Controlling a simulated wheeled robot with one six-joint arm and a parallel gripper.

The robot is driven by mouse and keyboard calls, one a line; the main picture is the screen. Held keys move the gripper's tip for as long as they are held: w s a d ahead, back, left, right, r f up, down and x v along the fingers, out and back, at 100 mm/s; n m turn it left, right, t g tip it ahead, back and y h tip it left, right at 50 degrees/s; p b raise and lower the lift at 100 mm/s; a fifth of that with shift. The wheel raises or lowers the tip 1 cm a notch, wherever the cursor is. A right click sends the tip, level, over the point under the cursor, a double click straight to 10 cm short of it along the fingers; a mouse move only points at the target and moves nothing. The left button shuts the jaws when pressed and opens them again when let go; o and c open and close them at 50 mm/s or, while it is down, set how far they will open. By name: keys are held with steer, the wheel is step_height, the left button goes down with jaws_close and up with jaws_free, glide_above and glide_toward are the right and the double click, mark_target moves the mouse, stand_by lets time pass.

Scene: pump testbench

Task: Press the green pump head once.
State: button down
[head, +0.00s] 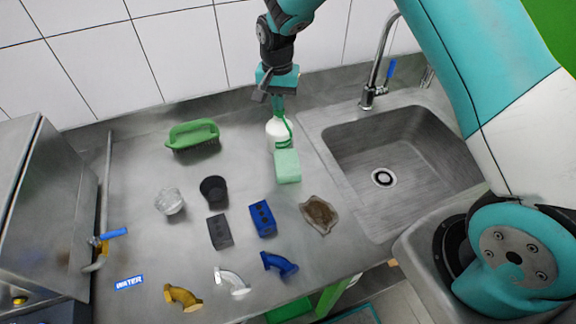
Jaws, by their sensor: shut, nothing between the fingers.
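A white bottle (276,127) with green parts stands on the metal counter near the back, left of the sink. Its green pump head (288,122) is partly hidden by my gripper. My gripper (278,112) points down right over the bottle with its fingers shut and empty. Its fingertips overlap the top of the bottle in this view, and I cannot tell whether they touch the pump head. A mint-green block (287,166) is just in front of the bottle.
A green brush (192,134) lies to the left. Cups, blue (262,219) and dark blocks, a brown dish (319,214) and several pipe elbows (231,282) are spread in front. The sink (410,145) with its tap (377,70) is at right.

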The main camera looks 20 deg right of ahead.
steer(key=shift+r+p, duration=1.25)
steer(key=shift+r, duration=0.5)
step_height(320, 180, up, 6)
steer(key=p, duration=0.4)
steer(key=s+a+r+n+y+b, duration=0.1)
steer(key=s+a+r+n+b, duration=0.2)
steer(key=s, duration=0.5)
steer(key=s+a+r+n+y+b, duration=0.1)
steer(key=s+r+n+b, duration=0.3)
steer(key=s, duration=0.4)
steer(key=s+n+y+b, duration=0.2)
steer(key=s+n, duration=0.4)
steer(key=s, duration=1.1)
steer(key=shift+a+r+b, duration=0.3)
steer(key=shift+r+b, duration=0.05)
steer(key=shift+b, duration=0.05)
